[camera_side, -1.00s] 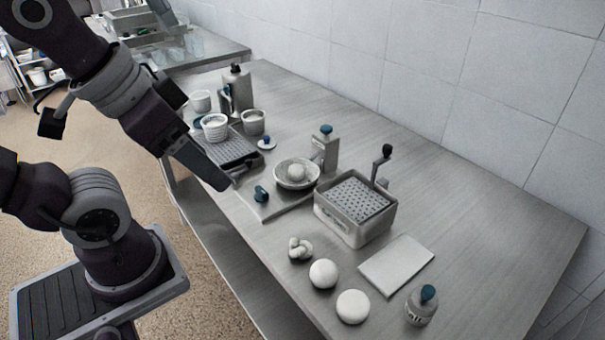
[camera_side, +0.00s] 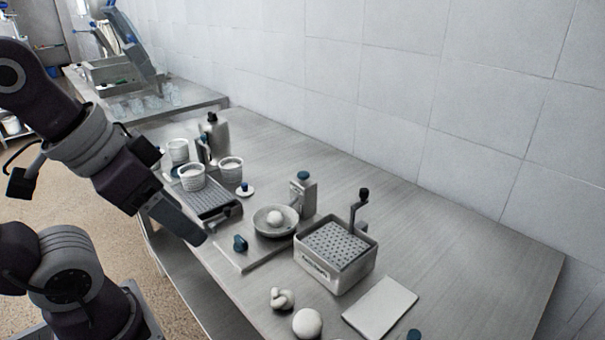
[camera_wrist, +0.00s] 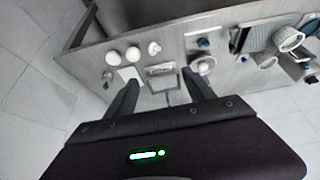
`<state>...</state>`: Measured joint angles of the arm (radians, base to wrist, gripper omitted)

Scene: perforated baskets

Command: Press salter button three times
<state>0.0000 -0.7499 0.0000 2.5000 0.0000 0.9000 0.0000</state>
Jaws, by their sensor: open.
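The salter is the small grey shaker with a blue button on top. In the side view only its blue button (camera_side: 414,335) shows at the bottom edge; its body is cut off. In the wrist view the shaker (camera_wrist: 107,76) appears small at the left, beyond the white board. My gripper (camera_side: 203,240) is above the table's front edge in the side view, left of the cutting board and well away from the salter. In the wrist view my gripper (camera_wrist: 160,77) has its fingers wide apart with nothing held between them.
A perforated basket in a box (camera_side: 325,272) with a crank stands mid-table. A bowl (camera_side: 263,228) holding a ball and a blue-topped dispenser (camera_side: 302,195) are behind it. A white board (camera_side: 382,306), a ball (camera_side: 307,323) and a knot (camera_side: 281,298) lie nearer. The right rear table is clear.

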